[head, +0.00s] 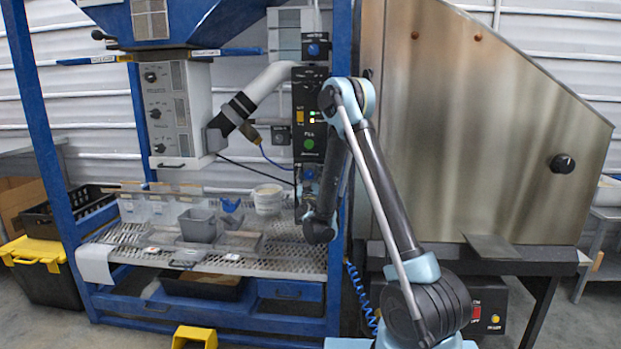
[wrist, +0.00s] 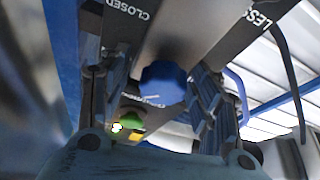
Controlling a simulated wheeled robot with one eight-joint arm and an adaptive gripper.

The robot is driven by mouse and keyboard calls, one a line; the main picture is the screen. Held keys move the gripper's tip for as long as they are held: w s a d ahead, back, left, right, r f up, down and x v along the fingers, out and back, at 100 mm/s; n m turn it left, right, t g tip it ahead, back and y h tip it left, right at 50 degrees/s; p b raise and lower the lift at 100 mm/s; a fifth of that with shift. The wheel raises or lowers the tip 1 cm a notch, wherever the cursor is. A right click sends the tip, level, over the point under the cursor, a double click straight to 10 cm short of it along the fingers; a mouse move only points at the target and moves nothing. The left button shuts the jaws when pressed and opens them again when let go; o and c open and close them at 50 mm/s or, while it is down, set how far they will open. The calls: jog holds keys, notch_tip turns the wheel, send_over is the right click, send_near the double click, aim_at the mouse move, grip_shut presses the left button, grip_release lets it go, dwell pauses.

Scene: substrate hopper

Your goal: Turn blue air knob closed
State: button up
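The blue knob (wrist: 163,82) shows in the wrist view on a panel, with the label word CLOSED near it. My gripper (wrist: 153,70) is open, with one finger on each side of the knob. A gap shows on both sides, and I cannot tell whether either finger touches it. In the head view, a blue knob (head: 310,173) sits low on the dark control column, partly hidden by my arm. My gripper is beside it there, mostly hidden behind my wrist. A second blue knob (head: 313,49) sits higher on the column.
The control panel (head: 309,115) has a green button (head: 309,144) above the lower knob. A blue frame post (head: 340,40) and a steel hopper (head: 470,130) stand close to my arm. A perforated tray (head: 285,255) with containers lies below left.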

jog(key=shift+a, duration=0.15)
jog(key=c, duration=1)
jog(key=shift+o, duration=0.2)
jog(key=shift+d, duration=0.25)
jog(key=shift+a, duration=0.2)
jog(key=shift+s+m, duration=0.1)
jog(key=shift+m, duration=0.3)
jog(key=m+h, duration=0.1)
jog(key=m, duration=0.1)
jog(key=shift+m+h, duration=0.3)
jog(key=m+h, duration=0.1)
jog(key=m, duration=0.2)
jog(key=m+g+h, duration=0.1)
jog(key=m+h, duration=0.1)
jog(key=m, duration=0.2)
jog(key=m+h, duration=0.2)
jog(key=m, duration=0.1)
jog(key=shift+g, duration=0.3)
jog(key=m+g+h, duration=0.1)
jog(key=m, duration=0.5)
jog(key=shift+d+g+h, duration=0.15)
jog(key=shift+g+h, duration=0.25)
jog(key=shift+d+f+m+g, duration=0.1)
jog(key=shift+m+g, duration=0.3)
jog(key=shift+m, duration=0.65)
jog(key=shift+f+m+g, duration=0.1)
jog(key=shift+m+g, duration=0.3)
jog(key=shift+m, duration=0.65)
